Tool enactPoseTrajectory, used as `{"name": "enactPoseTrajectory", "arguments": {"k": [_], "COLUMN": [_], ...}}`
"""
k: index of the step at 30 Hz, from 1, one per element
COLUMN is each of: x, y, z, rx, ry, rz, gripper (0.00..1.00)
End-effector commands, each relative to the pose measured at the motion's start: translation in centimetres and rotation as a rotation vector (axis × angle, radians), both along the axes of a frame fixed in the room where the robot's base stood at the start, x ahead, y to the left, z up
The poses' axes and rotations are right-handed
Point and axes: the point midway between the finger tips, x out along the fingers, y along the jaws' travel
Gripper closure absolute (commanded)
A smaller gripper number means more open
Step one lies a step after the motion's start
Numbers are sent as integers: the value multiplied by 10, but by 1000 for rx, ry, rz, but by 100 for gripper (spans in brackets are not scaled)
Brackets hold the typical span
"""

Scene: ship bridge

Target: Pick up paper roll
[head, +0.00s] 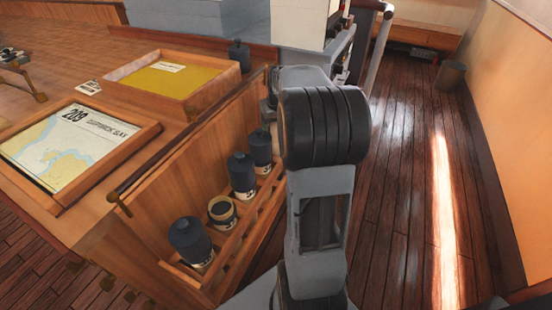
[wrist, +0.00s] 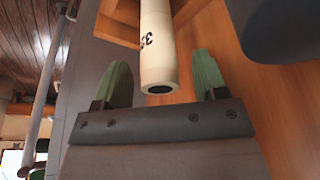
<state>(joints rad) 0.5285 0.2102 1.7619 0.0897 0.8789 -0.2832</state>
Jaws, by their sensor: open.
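The paper roll (wrist: 158,45) is a cream tube with dark printed figures and a dark hollow end, in the upper middle of the wrist view. My gripper (wrist: 163,75) is open, with one green finger on each side of the roll's near end. Gaps show between the roll and both fingers, and nothing is gripped. The roll's far end is cut off by the picture's top edge. In the head view my arm blocks part of the scene, and I cannot make out the gripper or this roll there.
A wooden rack (head: 233,243) on the chart table's side holds several dark-capped containers (head: 242,175) and an open cream one (head: 222,212). A framed chart (head: 72,148) and a yellow-lined tray (head: 160,82) are on top. The plank floor (head: 400,200) at right is clear.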

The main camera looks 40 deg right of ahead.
Motion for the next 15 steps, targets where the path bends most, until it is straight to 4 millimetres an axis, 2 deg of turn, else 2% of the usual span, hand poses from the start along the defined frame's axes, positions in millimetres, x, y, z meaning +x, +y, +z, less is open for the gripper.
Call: {"name": "enactPoseTrajectory", "arguments": {"k": [1, 4, 11, 15], "x": [2, 5, 7, 6], "y": [0, -1, -2, -2], "z": [-10, -20, -23, -23], "rx": [2, 1, 0, 0], "ry": [3, 2, 0, 0], "rz": [0, 0, 0, 0], "gripper": [34, 34, 34, 45]}}
